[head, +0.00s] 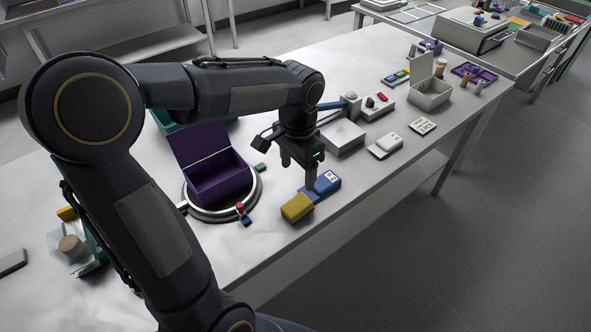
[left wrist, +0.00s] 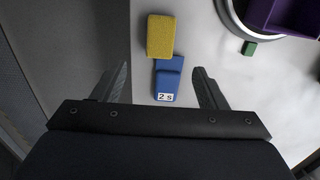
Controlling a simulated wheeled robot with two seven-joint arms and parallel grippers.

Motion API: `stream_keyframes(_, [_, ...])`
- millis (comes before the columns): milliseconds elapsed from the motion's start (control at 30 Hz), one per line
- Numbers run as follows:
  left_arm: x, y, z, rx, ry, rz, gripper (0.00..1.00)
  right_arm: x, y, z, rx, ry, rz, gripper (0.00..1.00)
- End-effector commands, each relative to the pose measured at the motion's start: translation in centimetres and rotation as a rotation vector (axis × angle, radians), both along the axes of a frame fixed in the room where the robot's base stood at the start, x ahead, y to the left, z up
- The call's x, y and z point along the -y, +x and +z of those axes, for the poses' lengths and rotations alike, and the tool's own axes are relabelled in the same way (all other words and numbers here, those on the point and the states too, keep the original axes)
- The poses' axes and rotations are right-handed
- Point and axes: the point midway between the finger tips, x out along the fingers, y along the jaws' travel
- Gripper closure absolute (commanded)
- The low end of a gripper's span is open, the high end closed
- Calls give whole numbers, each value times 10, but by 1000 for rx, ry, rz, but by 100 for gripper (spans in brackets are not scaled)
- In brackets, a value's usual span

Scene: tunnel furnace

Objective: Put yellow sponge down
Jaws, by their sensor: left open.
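The yellow sponge (head: 297,207) is a small block near the table's front edge, at the near end of a blue block with a white label (head: 327,182). In the left wrist view the sponge (left wrist: 160,37) lies beyond the gripper's fingertips, against the end of the blue block (left wrist: 168,80). I cannot tell whether it partly rests on that block. My left gripper (head: 309,181) points down over the blue block, open and empty. In the left wrist view its fingers (left wrist: 162,70) stand apart on either side of the blue block. My right gripper is not in view.
A purple open box (head: 218,178) stands on a round ringed base (head: 224,214) left of the sponge. A small green block (head: 260,167) and a red-blue piece (head: 243,215) lie near it. A grey box (head: 343,136) stands behind the gripper. White table (head: 285,245) is bare in front.

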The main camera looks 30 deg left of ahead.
Motion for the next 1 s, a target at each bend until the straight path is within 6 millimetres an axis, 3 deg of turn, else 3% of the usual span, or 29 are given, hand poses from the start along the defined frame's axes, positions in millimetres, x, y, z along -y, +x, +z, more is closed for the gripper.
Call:
stream_keyframes(167, [-1, -30, 18, 63, -53, 75, 34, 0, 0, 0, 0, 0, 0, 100])
stream_keyframes(300, [6, -83, 29, 172, -167, 216, 34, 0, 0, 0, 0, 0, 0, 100])
stream_keyframes(400, [15, -117, 29, 251, -259, 323, 34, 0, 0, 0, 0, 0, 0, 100])
stream_keyframes(533, [29, -149, 23, 332, -366, 436, 34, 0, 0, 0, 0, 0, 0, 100])
stream_keyframes(700, [40, -167, 15, 387, -445, 514, 34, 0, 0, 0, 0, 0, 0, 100])
stream_keyframes(1000, [42, -169, 14, 394, -458, 525, 34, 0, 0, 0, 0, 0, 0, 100])
